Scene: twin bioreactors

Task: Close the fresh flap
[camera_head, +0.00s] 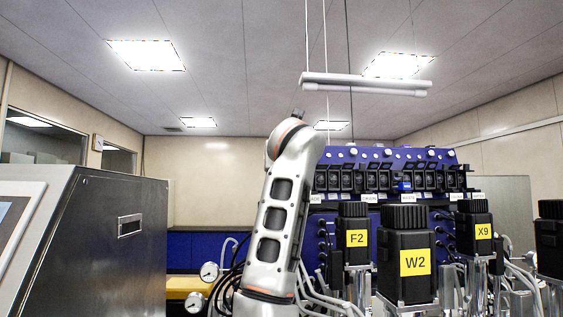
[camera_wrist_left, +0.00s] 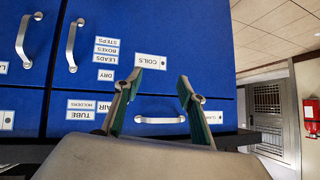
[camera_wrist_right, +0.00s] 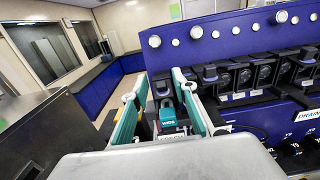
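A row of dark pump heads (camera_wrist_right: 241,77) runs along the blue bioreactor panel (camera_wrist_right: 225,47) in the right wrist view. Their front flaps are small and dark. I cannot tell for sure which one is the fresh flap. The leftmost pump head (camera_wrist_right: 162,86) shows between the fingers of my right gripper (camera_wrist_right: 159,82), which is open and in front of the panel. A teal block (camera_wrist_right: 168,117) with white lettering shows lower between the fingers. A white label below it is partly hidden. My left gripper (camera_wrist_left: 157,82) is open and empty, facing a blue cabinet (camera_wrist_left: 180,50).
In the head view, black-capped units W2 (camera_head: 405,285), F2 (camera_head: 352,260) and X9 (camera_head: 474,249) stand before the panel (camera_head: 345,157). A steel machine (camera_head: 110,260) is at left. Tubes and gauges (camera_head: 210,271) crowd the middle. A red extinguisher (camera_wrist_left: 311,115) hangs beyond the cabinet.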

